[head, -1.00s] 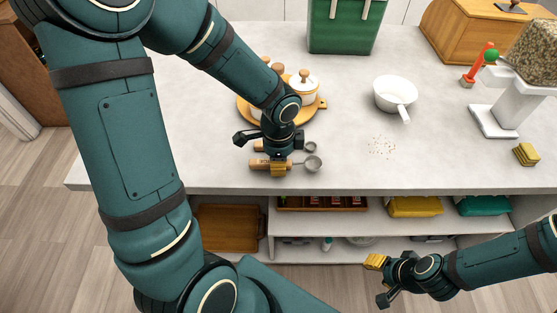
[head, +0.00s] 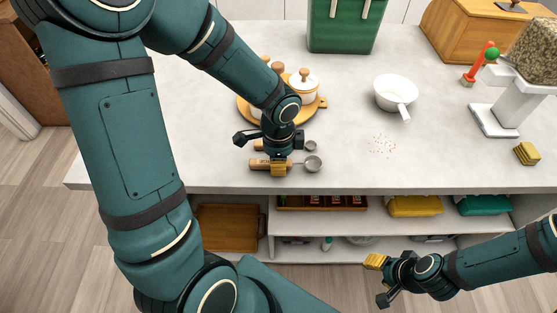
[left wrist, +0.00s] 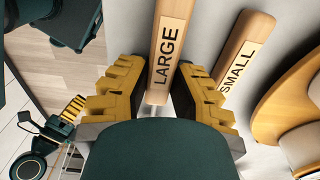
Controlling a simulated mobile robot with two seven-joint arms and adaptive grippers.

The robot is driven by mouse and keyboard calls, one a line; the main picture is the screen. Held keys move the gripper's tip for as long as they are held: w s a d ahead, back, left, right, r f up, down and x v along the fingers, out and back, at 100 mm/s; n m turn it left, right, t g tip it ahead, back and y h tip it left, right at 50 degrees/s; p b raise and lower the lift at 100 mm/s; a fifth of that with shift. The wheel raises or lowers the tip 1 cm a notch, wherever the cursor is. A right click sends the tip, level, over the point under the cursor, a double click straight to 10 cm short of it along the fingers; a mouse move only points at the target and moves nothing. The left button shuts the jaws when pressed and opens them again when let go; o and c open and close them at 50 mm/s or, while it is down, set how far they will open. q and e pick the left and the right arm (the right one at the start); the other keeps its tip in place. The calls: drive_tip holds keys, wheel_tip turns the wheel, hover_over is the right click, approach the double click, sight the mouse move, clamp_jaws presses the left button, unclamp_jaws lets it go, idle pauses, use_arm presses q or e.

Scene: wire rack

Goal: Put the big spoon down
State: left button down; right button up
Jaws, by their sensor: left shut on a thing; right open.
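The big spoon has a wooden handle marked LARGE (left wrist: 168,48) and a round metal bowl (head: 313,164). It lies level at the counter's front edge area; whether it touches the counter is hard to tell. My left gripper (head: 279,169) is shut on its handle, with yellow fingers either side of it in the left wrist view (left wrist: 160,100). The small spoon, marked SMALL (left wrist: 238,65), lies just behind it; its little bowl shows in the head view (head: 311,146). My right gripper (head: 377,279) is open and empty, low in front of the shelves.
A round wooden tray with jars (head: 318,105) stands behind the spoons. The counter (head: 345,165) right of the spoons is clear.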

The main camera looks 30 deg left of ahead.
use_arm(q)
drive_tip(key=shift+f+b, duration=0.3)
drive_tip(key=shift+f, duration=0.15)
drive_tip(key=c, duration=0.9)
unclamp_jaws()
drive_tip(key=shift+o, duration=0.2)
use_arm(e)
drive_tip(key=shift+f, duration=0.3)
use_arm(q)
wheel_tip(320, 180, up, 3)
drive_tip(key=p, duration=0.2)
drive_tip(key=shift+p, duration=0.35)
wheel_tip(320, 180, up, 6)
drive_tip(key=p, duration=0.5)
drive_tip(key=shift+r, duration=0.1)
use_arm(e)
wheel_tip(320, 180, up, 8)
drive_tip(key=w, duration=0.2)
drive_tip(key=shift+d+t, duration=0.2)
drive_tip(key=shift+t, duration=0.1)
drive_tip(key=shift+w+f, duration=0.1)
drive_tip(key=shift+f, duration=0.05)
use_arm(q)
wheel_tip(320, 180, up, 12)
